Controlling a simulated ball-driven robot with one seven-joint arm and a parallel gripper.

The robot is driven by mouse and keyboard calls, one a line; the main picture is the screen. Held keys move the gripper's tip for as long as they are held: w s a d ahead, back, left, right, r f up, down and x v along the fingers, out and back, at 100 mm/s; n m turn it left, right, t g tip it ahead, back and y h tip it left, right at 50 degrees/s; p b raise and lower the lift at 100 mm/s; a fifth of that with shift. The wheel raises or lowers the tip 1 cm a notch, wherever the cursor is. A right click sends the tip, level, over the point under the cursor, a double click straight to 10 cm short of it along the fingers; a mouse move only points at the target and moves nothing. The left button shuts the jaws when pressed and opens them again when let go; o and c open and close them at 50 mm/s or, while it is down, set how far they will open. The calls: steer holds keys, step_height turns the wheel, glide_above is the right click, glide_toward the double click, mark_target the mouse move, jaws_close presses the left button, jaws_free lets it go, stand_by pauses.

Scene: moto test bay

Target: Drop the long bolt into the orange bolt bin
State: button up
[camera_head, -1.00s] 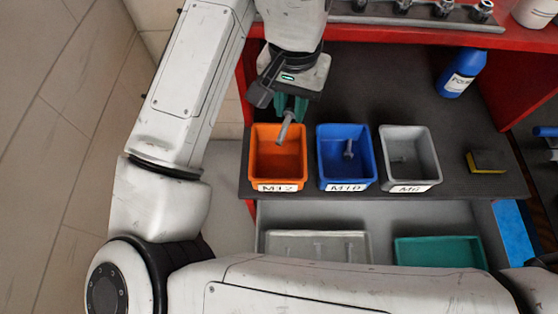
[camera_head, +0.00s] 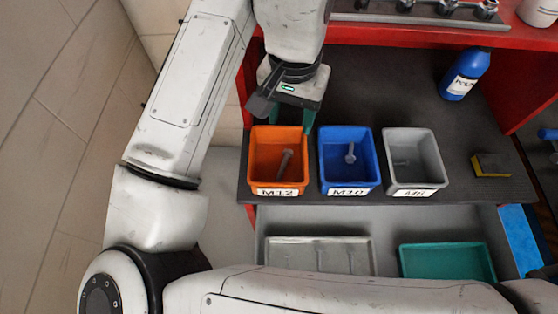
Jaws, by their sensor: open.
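The long grey bolt (camera_head: 285,163) lies inside the orange bin (camera_head: 277,192), which carries an M12 label on its front. The bolt leans at a slant in the bin. My gripper (camera_head: 292,120) is open and empty, just above and behind the orange bin's back edge. Its green fingers are spread apart, and their tips are partly hidden behind or near the rim.
A blue M10 bin (camera_head: 347,187) and a grey bin (camera_head: 413,185) stand to the right, each with a bolt. A sponge (camera_head: 490,165) and a blue bottle (camera_head: 465,74) are farther right. Below is an open drawer with a grey tray (camera_head: 318,241) and a green tray (camera_head: 447,247).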

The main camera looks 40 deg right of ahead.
step_height(320, 180, up, 11)
stand_by(0.5)
steer(key=shift+f, duration=0.15)
stand_by(0.4)
